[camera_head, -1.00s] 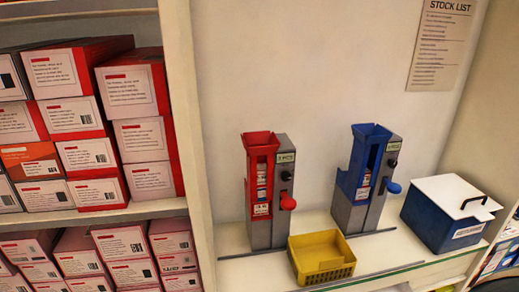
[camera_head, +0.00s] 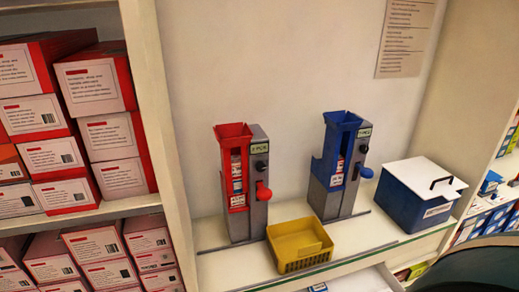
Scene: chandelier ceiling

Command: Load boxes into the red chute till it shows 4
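The red chute (camera_head: 235,180) stands upright on the shelf, with a grey back plate, a red lever knob and a small label near its top. The label's print is too small to read surely. Several small boxes (camera_head: 237,178) with white and red faces show stacked inside its open front. A blue chute (camera_head: 341,165) of the same kind stands to its right, also with small boxes in it. A yellow basket (camera_head: 300,245) sits in front, between the two chutes, and looks empty. Neither of my grippers is in view.
A blue bin (camera_head: 420,196) with a white lid stands right of the blue chute. Stacked red and white boxes (camera_head: 62,152) fill the shelves at left. An open drawer (camera_head: 350,281) shows below the shelf edge. A dark rounded shape covers the lower right corner.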

